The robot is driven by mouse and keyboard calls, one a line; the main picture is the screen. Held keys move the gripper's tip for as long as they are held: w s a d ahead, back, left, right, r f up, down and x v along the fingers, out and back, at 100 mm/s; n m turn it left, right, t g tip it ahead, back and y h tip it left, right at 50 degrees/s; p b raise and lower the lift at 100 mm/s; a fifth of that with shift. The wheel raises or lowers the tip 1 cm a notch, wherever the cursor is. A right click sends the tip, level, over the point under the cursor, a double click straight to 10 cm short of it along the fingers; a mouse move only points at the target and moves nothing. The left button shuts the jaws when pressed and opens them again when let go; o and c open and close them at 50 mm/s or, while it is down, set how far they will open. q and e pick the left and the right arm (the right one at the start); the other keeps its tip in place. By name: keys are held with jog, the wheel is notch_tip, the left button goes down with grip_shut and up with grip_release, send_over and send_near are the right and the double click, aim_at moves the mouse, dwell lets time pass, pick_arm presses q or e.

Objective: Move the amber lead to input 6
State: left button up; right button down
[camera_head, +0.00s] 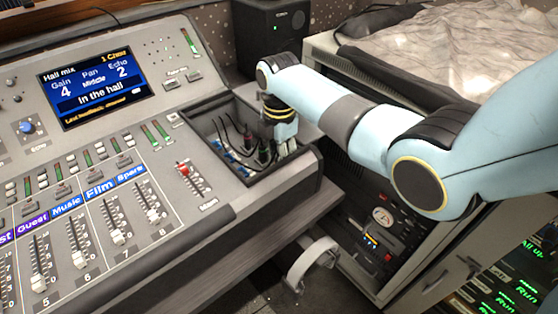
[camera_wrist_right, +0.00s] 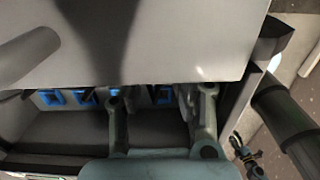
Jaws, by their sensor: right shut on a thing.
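My right gripper (camera_head: 285,132) reaches down into the open patch bay (camera_head: 300,180) at the console's right side. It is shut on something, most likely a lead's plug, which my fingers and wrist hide. No amber lead can be made out. Black leads (camera_head: 221,133) loop inside the bay, with dark plugs standing near my fingers. A row of blue-rimmed input sockets (camera_wrist_right: 88,97) shows in the right wrist view, where the two fingers (camera_wrist_right: 160,93) point at the row. Socket numbers are not readable. My left gripper is not in view.
The console's faders (camera_head: 118,237) and screen (camera_head: 96,87) lie left of the bay. A dark speaker (camera_head: 270,35) stands behind it. A rack (camera_head: 385,225) with a covered top is at right. A pale curved thing (camera_head: 312,262) hangs below the bay.

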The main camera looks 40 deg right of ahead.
notch_tip(320, 180, up, 9)
jog(key=shift+r+p, duration=0.15)
jog(key=shift+p, duration=0.3)
notch_tip(320, 180, up, 3)
jog(key=p, duration=0.4)
jog(key=shift+r, duration=0.15)
jog(key=shift+w, duration=0.15)
